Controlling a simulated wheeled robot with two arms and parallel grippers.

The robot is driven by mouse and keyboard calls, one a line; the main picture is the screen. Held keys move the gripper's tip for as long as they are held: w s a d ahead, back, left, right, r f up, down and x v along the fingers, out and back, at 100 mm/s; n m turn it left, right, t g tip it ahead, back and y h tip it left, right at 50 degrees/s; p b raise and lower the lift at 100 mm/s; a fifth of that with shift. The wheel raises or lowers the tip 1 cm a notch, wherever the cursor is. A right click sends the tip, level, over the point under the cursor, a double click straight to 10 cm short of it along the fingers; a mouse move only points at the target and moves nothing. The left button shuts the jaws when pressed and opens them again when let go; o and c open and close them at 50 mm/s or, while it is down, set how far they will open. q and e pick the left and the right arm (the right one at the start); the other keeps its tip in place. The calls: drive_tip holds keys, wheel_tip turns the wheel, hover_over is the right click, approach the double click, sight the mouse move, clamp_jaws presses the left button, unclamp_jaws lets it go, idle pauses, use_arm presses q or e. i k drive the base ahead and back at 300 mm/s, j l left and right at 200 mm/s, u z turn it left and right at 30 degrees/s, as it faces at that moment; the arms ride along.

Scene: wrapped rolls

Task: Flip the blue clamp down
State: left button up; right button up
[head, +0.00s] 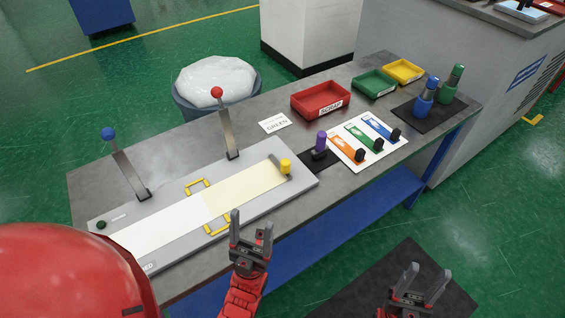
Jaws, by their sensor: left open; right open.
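The blue clamp (127,170) is a flat grey lever with a blue ball knob (108,133). It stands up, tilted to the left, at the left back of the light grey fixture plate (292,199) on the table. A like clamp with a red knob (228,125) stands up further right. My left gripper (251,222) is open and empty at the front edge of the plate, well to the right of the blue clamp and apart from it. My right gripper (418,274) is open and empty, low at the front right, away from the table top.
A white and cream strip (160,235) lies along the plate, with yellow outlines and a yellow knob (285,166). A red scrap tray (320,101), green tray (374,83) and yellow tray (404,71) stand at the back right. A bagged bin (216,83) stands behind the table.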

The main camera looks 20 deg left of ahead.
sight(107, 133)
drive_tip(key=k+j+z, duration=0.4)
drive_tip(key=z, duration=0.35)
drive_tip(key=k+j+z, duration=0.2)
drive_tip(key=z, duration=0.3)
drive_tip(key=k+z, duration=0.25)
drive_tip(key=z, duration=0.25)
drive_tip(key=k+z, duration=0.25)
drive_tip(key=z, duration=0.25)
drive_tip(key=k+l+z, duration=0.1)
drive_tip(key=z, duration=0.4)
drive_tip(key=k+j+z, duration=0.1)
drive_tip(key=k+z, duration=0.95)
drive_tip(key=k+u, duration=0.25)
drive_tip(key=k, duration=0.25)
drive_tip(key=k+j+u, duration=0.3)
drive_tip(key=k, duration=0.15)
drive_tip(key=k+j+u, duration=0.1)
drive_tip(key=k+u, duration=0.4)
drive_tip(key=k+j+u, duration=0.15)
drive_tip(key=u, duration=0.35)
drive_tip(key=k+j+u, duration=0.5)
drive_tip(key=i+l, duration=0.05)
drive_tip(key=i, duration=0.05)
